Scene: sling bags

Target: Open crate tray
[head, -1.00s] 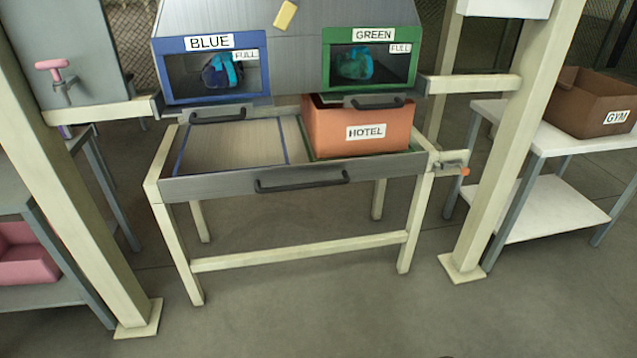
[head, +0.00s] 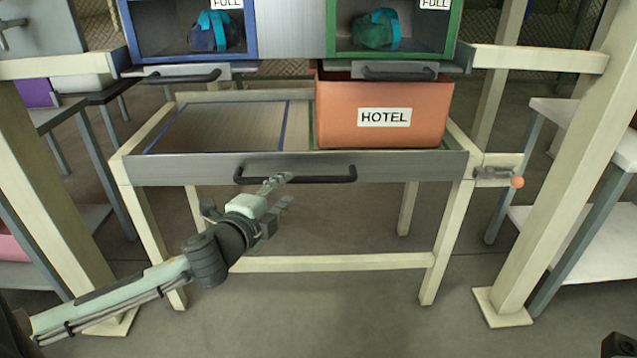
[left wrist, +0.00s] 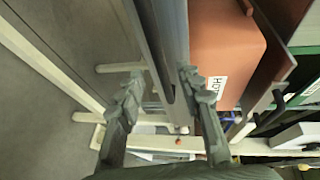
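The crate tray (head: 410,167) is a grey drawer-like tray on a cream-legged stand, with a dark bar handle (head: 325,178) on its front. An orange crate labelled HOTEL (head: 345,100) sits in its right half. The blue-outlined left half is empty. My left gripper (head: 282,192) is at the left part of the handle. In the left wrist view my left gripper (left wrist: 160,92) has its fingers apart, with the tray's front edge and handle running between or just beyond them. Whether they touch the handle is unclear. My right gripper is not clearly seen.
Blue (head: 190,55) and green (head: 390,55) bins, each holding a bag, stand above the tray, with handles below. A latch with an orange knob (head: 517,182) is at the stand's right. Cream posts stand on both sides. The floor in front is clear.

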